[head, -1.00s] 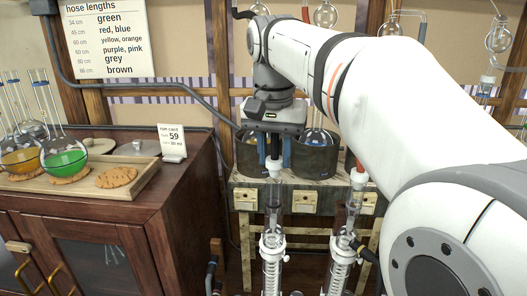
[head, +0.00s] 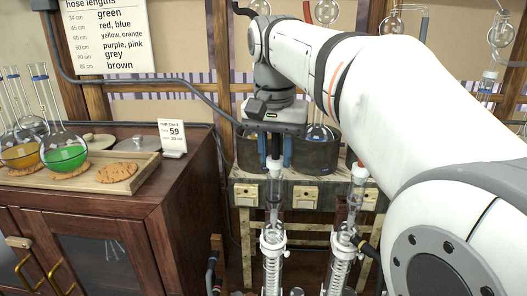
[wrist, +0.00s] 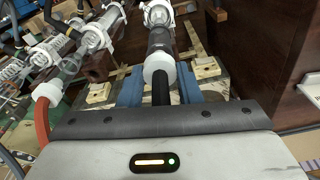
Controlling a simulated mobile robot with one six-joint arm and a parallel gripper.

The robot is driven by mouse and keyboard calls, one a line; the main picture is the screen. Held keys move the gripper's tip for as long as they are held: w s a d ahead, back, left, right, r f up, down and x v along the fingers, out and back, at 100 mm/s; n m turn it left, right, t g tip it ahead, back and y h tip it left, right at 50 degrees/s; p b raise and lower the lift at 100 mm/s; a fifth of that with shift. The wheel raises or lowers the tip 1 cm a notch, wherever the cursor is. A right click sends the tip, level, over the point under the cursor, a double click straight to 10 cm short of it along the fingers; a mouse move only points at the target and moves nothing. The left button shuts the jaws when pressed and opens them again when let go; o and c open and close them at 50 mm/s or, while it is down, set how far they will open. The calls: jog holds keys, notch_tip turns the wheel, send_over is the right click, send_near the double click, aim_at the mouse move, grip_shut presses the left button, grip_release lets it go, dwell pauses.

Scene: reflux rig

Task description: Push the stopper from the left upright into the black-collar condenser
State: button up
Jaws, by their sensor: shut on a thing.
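The stopper (head: 275,163) is white with a black stem. My gripper (head: 275,150) points down with its blue fingers shut on the stem; the stem and white part also show between the fingers in the wrist view (wrist: 160,70). The stopper sits upright at the mouth of the glass tube of the left condenser (head: 273,252). How deep it goes in is hard to tell. A dark band shows just below the white part in the wrist view.
Dark cylindrical bins (head: 318,152) stand on a wooden bench (head: 325,187) behind the gripper. At left a dark cabinet (head: 185,205) carries a tray (head: 150,165) with flasks and cork mats.

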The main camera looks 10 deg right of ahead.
aim_at(274, 161)
jog(key=shift+f+b, duration=0.4)
jog(key=shift+f, duration=0.15)
dwell(0.4)
jog(key=o, duration=1)
jog(key=shift+o, duration=0.2)
jog(key=shift+r, duration=0.1)
jog(key=r, duration=0.7)
jog(key=shift+s+a+r, duration=0.1)
jog(key=shift+s+a, duration=0.15)
jog(key=shift+s, duration=0.15)
jog(key=s+f+n, duration=0.2)
jog(key=s+f, duration=0.2)
jog(key=f, duration=0.5)
jog(key=s+f+n+t, duration=0.1)
jog(key=s+f, duration=0.4)
jog(key=f, duration=0.5)
jog(key=s+f+n+t+b, duration=0.1)
jog(key=s+f, duration=0.3)
jog(key=f, duration=0.6)
jog(key=shift+s+d+n+y, duration=0.25)
jog(key=shift+s+n+y, duration=0.1)
jog(key=shift+n, duration=0.55)
